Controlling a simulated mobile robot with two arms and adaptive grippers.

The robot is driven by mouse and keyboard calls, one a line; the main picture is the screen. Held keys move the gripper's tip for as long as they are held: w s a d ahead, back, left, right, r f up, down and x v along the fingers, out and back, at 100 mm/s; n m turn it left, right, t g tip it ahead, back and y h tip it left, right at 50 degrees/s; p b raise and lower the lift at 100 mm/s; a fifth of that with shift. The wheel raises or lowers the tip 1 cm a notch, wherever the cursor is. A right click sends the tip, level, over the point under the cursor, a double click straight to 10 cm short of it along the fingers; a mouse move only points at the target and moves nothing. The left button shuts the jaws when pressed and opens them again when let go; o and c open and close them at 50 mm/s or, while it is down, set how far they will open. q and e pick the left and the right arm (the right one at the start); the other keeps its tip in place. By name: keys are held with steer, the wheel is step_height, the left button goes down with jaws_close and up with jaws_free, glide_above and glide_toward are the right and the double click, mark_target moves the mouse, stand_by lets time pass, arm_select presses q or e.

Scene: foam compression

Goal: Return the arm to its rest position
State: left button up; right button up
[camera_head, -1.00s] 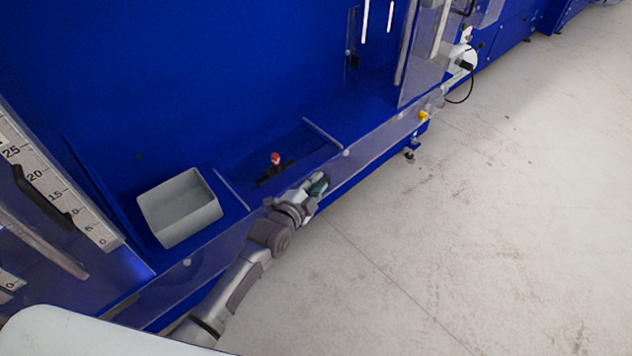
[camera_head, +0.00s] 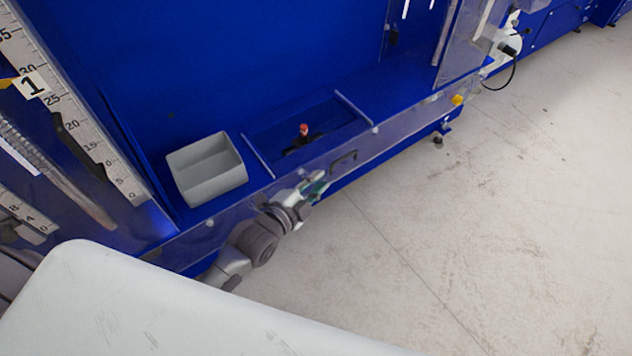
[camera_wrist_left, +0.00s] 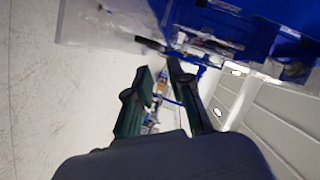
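My left arm comes in from the lower left in the head view, in front of the blue machine (camera_head: 200,65). My left gripper (camera_head: 316,184) is at the machine's front edge, below a dark handle (camera_head: 344,161) on the clear front panel. In the left wrist view the two dark green fingers of the left gripper (camera_wrist_left: 160,90) stand apart with nothing between them. The machine and its clear panel show beyond the fingers. My right gripper is in neither view.
A grey bin (camera_head: 207,170) sits on the machine's bed, left of a red-topped part (camera_head: 304,129). A ruler scale (camera_head: 75,110) stands at left. A yellow knob (camera_head: 457,100) is on the front edge at right. The pale floor (camera_head: 480,230) is open.

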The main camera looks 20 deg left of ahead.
arm_select(q)
steer(key=shift+s, duration=0.15)
stand_by(0.4)
steer(key=s+a+f+n+g+y, duration=0.15)
steer(key=s+a+n+g, duration=0.4)
steer(key=s, duration=0.65)
steer(key=s+a+f+n+g+y, duration=0.1)
steer(key=s+a+n+g+y, duration=0.15)
steer(key=s+n+g, duration=0.65)
steer(key=s+f+m+t, duration=0.1)
steer(key=s+f, duration=0.1)
steer(key=f, duration=1.1)
steer(key=s+f+t, duration=0.1)
steer(key=s+f, duration=0.1)
steer(key=f, duration=1.2)
steer(key=s+a+f+g+y, duration=0.1)
steer(key=s+a+f, duration=0.1)
steer(key=s+f, duration=1.2)
steer(key=shift+s+f, duration=0.4)
steer(key=shift+s, duration=0.65)
